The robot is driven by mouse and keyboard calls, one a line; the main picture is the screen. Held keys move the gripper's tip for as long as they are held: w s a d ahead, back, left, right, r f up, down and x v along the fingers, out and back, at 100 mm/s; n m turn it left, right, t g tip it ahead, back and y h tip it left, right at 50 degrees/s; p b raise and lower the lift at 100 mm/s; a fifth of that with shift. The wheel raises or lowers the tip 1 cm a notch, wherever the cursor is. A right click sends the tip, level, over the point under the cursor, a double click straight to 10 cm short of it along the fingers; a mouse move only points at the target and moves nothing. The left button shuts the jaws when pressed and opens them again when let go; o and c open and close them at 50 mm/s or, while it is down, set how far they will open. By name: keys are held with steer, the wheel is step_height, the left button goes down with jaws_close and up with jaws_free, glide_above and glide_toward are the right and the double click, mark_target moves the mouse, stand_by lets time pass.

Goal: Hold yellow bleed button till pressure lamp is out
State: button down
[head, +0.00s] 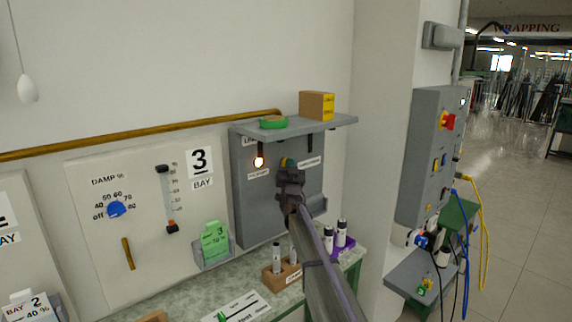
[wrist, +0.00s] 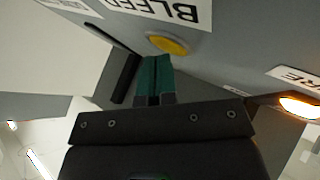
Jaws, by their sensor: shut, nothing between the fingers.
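The yellow bleed button (wrist: 170,45) shows in the wrist view on a grey panel (head: 249,195), beside a "BLEED" label. My gripper (wrist: 154,62) is shut and empty, its green fingertips close together at the edge of the button in the picture. I cannot tell whether they touch it. In the head view my gripper (head: 287,165) is in front of the panel and hides most of the button. The pressure lamp (head: 259,162) glows to the left of the gripper. It also glows orange at the right of the wrist view (wrist: 300,106).
A grey shelf (head: 340,122) juts out above the panel, carrying a green ring (head: 274,122) and a yellow-brown box (head: 317,105). Below are a wooden block with rods (head: 277,277) and a purple holder (head: 349,250). A grey control box (head: 428,160) is on the pillar at right.

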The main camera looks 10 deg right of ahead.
steer(key=shift+s+d, duration=0.4)
steer(key=shift+s, duration=0.2)
steer(key=shift+s, duration=0.1)
steer(key=s+d, duration=0.1)
steer(key=s, duration=0.1)
steer(key=s+d, duration=0.1)
steer(key=s, duration=0.1)
steer(key=shift+d, duration=0.35)
steer(key=shift+f, duration=0.1)
